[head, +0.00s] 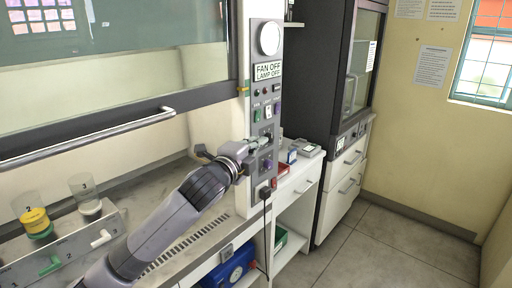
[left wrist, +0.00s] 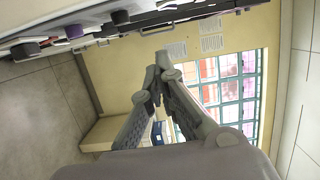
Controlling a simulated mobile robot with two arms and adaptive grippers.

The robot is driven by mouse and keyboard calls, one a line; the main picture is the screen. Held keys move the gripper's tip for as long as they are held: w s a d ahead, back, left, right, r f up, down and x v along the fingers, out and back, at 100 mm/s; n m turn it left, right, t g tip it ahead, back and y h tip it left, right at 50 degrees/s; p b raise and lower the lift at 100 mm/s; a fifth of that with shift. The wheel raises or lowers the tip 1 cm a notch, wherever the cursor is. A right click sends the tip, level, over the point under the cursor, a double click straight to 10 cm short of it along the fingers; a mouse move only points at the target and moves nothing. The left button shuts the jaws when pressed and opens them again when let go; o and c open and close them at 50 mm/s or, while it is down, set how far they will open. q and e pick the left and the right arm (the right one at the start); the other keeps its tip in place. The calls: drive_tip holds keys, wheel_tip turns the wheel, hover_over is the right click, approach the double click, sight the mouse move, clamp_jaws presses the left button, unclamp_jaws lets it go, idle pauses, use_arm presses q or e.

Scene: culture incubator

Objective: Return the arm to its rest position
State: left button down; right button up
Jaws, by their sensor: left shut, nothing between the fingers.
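My left arm reaches in from the bottom of the head view, across the front of the cabinet. Its left gripper (head: 262,143) is in front of the control panel (head: 267,38), among its lower switches; I cannot tell if it touches the panel. In the left wrist view the left gripper (left wrist: 157,78) has its fingertips together, with nothing between them. The panel's knobs (left wrist: 74,31) run along the top left of that view, apart from the fingertips. My right gripper is not in view.
A cup with yellow contents (head: 36,220) and a cup marked 3 (head: 85,194) stand at the left behind a metal rack (head: 62,250) with valve handles. The sash handle (head: 90,137) crosses above. A dark cabinet (head: 305,80) stands right of the panel. The floor (head: 400,240) is clear.

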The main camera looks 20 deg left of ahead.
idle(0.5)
use_arm(q)
drive_tip(key=w+a+f+n+g+y, duration=0.1)
drive_tip(key=a+f+n+g, duration=0.15)
drive_tip(key=f, duration=1.15)
drive_tip(key=w+a+f+n+g+y, duration=0.1)
drive_tip(key=a+f+n+g, duration=0.15)
drive_tip(key=f, duration=1.15)
drive_tip(key=s+f+n+g, duration=0.2)
drive_tip(key=s+f, duration=0.4)
drive_tip(key=f, duration=0.5)
drive_tip(key=s+f+n+g, duration=0.1)
drive_tip(key=s+f+n, duration=0.1)
drive_tip(key=s+f, duration=0.7)
drive_tip(key=s+f+n+g, duration=0.2)
drive_tip(key=s+f, duration=0.2)
drive_tip(key=f, duration=0.9)
drive_tip(key=s+d+f+n+g, duration=0.2)
drive_tip(key=s+f, duration=0.4)
drive_tip(key=s, duration=0.8)
drive_tip(key=s+d+f+n+g, duration=0.1)
drive_tip(key=s+f, duration=0.6)
drive_tip(key=s, duration=0.7)
drive_tip(key=s+d+f+n+g, duration=0.2)
drive_tip(key=s+f, duration=0.4)
drive_tip(key=s, duration=0.8)
drive_tip(key=shift+d+f+n+g, duration=0.3)
drive_tip(key=shift+d+g, duration=0.25)
drive_tip(key=shift+g, duration=0.45)
drive_tip(key=shift+s, duration=0.2)
